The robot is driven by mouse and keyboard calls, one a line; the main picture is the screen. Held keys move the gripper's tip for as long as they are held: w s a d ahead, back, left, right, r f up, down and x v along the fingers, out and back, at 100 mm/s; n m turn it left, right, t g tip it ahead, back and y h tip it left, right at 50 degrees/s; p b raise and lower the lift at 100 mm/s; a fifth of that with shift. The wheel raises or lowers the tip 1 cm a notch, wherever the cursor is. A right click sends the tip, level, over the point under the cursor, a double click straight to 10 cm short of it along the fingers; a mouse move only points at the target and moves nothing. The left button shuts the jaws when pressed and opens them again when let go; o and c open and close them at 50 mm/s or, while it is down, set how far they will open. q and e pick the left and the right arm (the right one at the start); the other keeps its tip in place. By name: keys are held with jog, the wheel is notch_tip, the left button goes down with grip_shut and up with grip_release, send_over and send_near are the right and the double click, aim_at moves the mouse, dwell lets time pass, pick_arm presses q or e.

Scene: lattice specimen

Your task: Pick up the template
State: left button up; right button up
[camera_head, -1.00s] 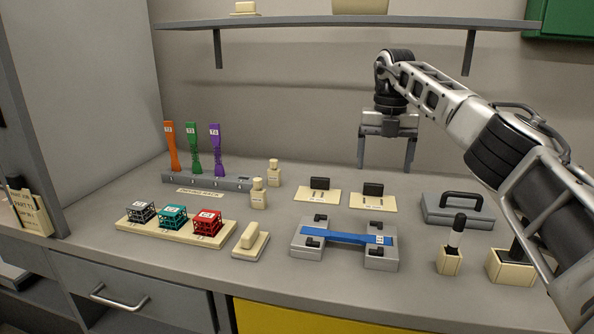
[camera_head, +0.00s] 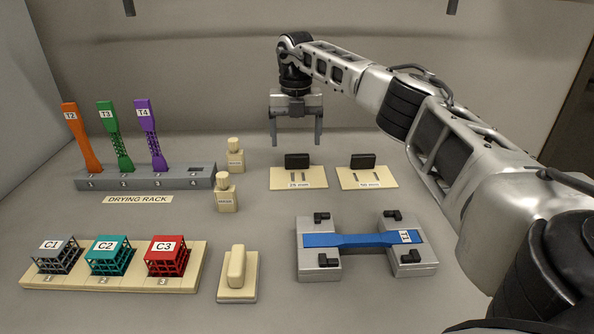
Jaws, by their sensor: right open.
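Two flat cream templates with upright black handles lie side by side on the bench. The left template (camera_head: 285,182) is labelled 25 mm and the right template (camera_head: 367,183) appears to read 50 mm. My right gripper (camera_head: 296,142) points down with its two fingers spread and nothing between them. In the picture its fingertips show just above the black handle (camera_head: 297,161) of the 25 mm template, apart from it. My left gripper is not in view.
A drying rack (camera_head: 147,182) with coloured specimens, two small bottles (camera_head: 226,195), a tray of lattice cubes (camera_head: 110,283), a cream block on a plate (camera_head: 237,290) and a grey fixture with a blue specimen (camera_head: 365,239) stand around. My right arm covers the right side.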

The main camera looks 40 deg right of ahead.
aim_at(297, 155)
jog(key=shift+s+f, duration=0.15)
jog(key=shift+f, duration=2.95)
jog(key=c, duration=1.1)
